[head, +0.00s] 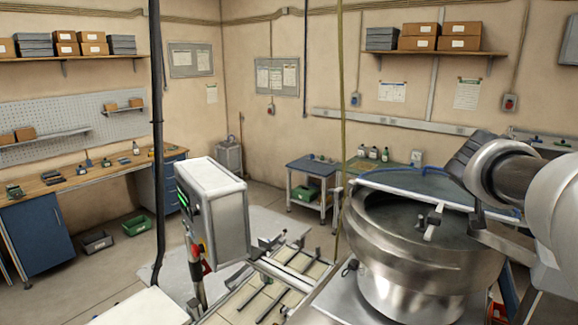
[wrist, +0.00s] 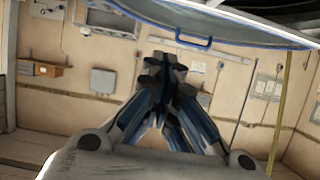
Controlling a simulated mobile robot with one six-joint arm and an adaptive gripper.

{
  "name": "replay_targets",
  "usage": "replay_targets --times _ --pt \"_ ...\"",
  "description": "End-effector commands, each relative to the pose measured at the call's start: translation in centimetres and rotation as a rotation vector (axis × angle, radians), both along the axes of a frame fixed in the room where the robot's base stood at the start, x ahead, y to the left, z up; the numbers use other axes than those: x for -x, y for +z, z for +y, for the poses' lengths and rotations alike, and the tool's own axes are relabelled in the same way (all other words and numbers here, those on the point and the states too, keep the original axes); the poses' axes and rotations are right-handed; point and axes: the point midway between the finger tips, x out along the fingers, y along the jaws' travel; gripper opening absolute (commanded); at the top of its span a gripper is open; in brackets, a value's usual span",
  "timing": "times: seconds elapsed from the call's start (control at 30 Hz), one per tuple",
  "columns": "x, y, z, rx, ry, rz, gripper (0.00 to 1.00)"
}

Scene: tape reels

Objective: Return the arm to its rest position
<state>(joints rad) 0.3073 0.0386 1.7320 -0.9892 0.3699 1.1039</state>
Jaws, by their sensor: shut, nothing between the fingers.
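My arm (head: 520,168) comes in from the right edge of the head view, above the right side of a big steel bowl. My gripper (wrist: 165,66) shows in the middle of the wrist view. Its dark fingers are together, with nothing between them. It points toward the tan wall and touches nothing that I can see. In the head view the fingers cannot be made out clearly.
The steel bowl (head: 425,268) stands under my arm. A blue-rimmed panel with a blue handle (wrist: 193,41) crosses the top of the wrist view. A grey control box (head: 213,212) stands left of the bowl. A blue table (head: 313,172) stands behind.

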Motion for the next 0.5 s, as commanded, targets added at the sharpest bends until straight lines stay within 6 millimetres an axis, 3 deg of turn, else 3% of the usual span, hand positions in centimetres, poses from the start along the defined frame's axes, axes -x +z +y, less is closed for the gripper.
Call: replay_targets --times 0.27,0.5 --pt "6.3 -2.3 5.2 -0.031 0.046 0.139 0.0" --pt "13.8 -6.5 11.1 -0.08 0.15 0.31 0.0"
